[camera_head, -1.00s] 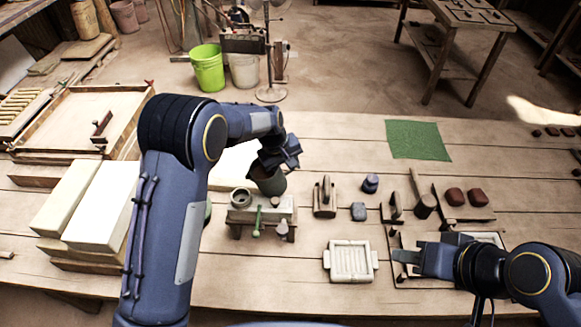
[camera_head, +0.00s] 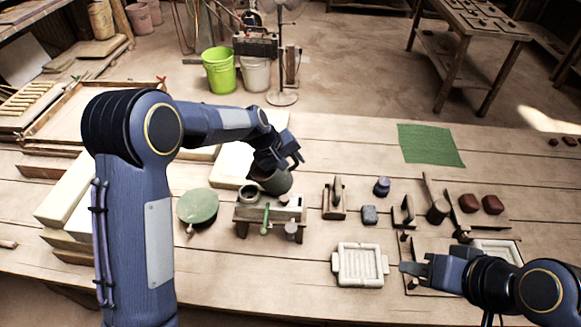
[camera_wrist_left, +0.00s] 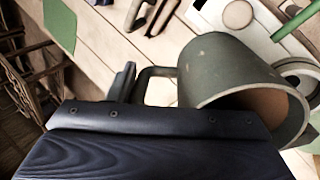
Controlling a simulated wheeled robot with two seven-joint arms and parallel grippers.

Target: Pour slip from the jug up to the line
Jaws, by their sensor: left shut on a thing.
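My left gripper (camera_head: 283,160) is shut on the handle of a grey-green jug (camera_head: 275,181), held above the back of a small wooden stand. The jug is tilted; in the left wrist view the jug (camera_wrist_left: 225,70) shows its mouth toward the lower right and brown inside. No stream of slip shows, and I cannot make out a fill line. My right gripper (camera_head: 412,268) is low over the bench at right; its finger gap is unclear.
A green-handled tool (camera_head: 265,220) and a small cup (camera_head: 291,230) are at the stand's front. A green disc (camera_head: 198,206) lies left of it. A pale ribbed mould (camera_head: 361,265) lies to the right. Pale slabs lie at left.

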